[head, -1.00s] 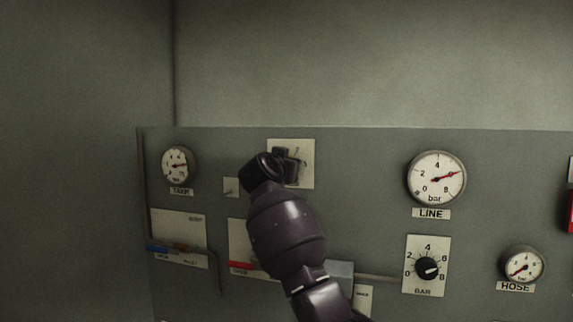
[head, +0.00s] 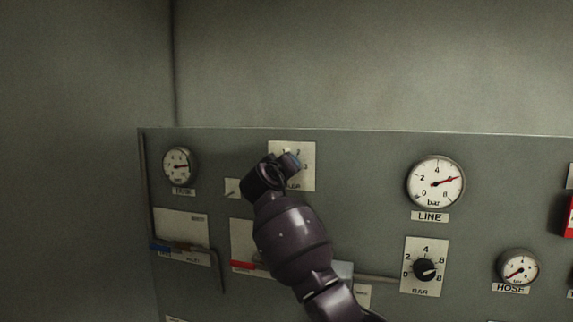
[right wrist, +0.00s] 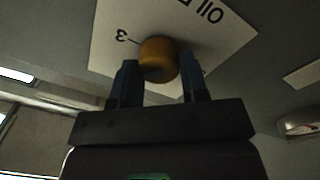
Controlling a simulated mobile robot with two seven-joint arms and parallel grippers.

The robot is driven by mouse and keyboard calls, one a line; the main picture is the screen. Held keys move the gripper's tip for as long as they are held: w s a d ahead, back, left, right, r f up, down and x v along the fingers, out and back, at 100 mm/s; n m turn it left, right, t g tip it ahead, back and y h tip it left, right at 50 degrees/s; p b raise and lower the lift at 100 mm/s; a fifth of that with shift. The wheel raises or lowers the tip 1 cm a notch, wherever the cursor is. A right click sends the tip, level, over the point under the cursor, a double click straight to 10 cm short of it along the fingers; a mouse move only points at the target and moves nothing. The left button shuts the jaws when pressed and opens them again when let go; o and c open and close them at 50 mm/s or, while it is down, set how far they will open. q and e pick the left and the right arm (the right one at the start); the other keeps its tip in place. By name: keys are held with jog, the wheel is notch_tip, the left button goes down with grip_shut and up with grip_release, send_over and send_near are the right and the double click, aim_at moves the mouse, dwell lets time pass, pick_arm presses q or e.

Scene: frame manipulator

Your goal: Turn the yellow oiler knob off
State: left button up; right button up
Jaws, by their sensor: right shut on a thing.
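The yellow oiler knob (right wrist: 158,53) stands out from a white plate in the right wrist view. The plate (right wrist: 105,38) bears a "3" with a tick mark and part of the word "OIL". My right gripper (right wrist: 158,76) is shut on the knob, one blue-tipped finger on each side. In the head view my right gripper (head: 290,162) is in front of the dial plate (head: 307,165), and my wrist hides the knob. The knob's pointer direction cannot be made out. My left gripper is not in view.
A small gauge (head: 178,165) is to the left of the plate. The LINE gauge (head: 436,183), a black BAR knob (head: 425,269) and the HOSE gauge (head: 518,267) are to the right. A blue-handled valve (head: 170,247) and a red handle (head: 243,265) sit lower down.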

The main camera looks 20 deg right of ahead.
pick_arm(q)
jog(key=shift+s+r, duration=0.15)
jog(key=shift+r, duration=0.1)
pick_arm(e)
jog(key=n, duration=1.7)
jog(key=n+y, duration=0.1)
jog(key=n, duration=0.8)
jog(key=shift+d+f, duration=0.1)
jog(key=shift+f, duration=0.3)
jog(key=o, duration=0.9)
jog(key=shift+s, duration=0.1)
pick_arm(q)
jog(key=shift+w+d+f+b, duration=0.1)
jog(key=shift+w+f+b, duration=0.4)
jog(key=shift+b, duration=0.45)
pick_arm(e)
jog(key=v, duration=1)
jog(key=shift+s, duration=0.4)
